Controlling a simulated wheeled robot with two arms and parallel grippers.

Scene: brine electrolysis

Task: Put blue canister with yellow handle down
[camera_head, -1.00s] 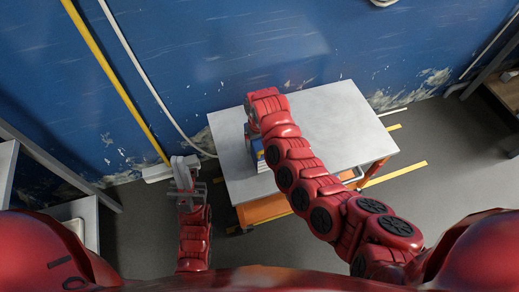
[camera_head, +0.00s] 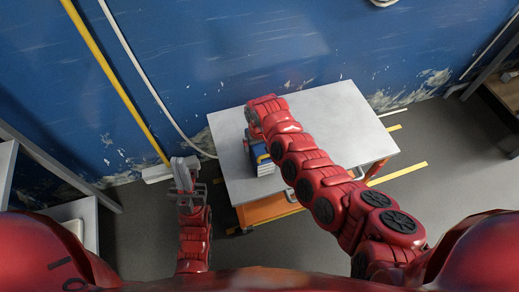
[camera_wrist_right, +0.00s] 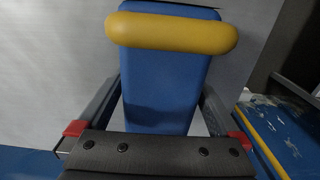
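The blue canister with a yellow handle (camera_wrist_right: 160,95) fills the middle of the right wrist view, its yellow handle across the top. In the head view the blue canister (camera_head: 262,160) shows at the left part of the light grey table top (camera_head: 335,125), partly hidden by my right arm. My right gripper (camera_wrist_right: 162,100) has one dark finger along each side of the canister, both seeming to touch it. Whether its base touches the table is not clear. My left gripper (camera_head: 184,172) is left of the table, away from the canister, and its finger gap is unclear.
The table has an orange frame (camera_head: 262,210) and stands near a worn blue wall (camera_head: 230,50). The right part of its top is clear. A yellow pole (camera_head: 115,80) and a white hose lean at the left. Yellow floor strips show beside the table.

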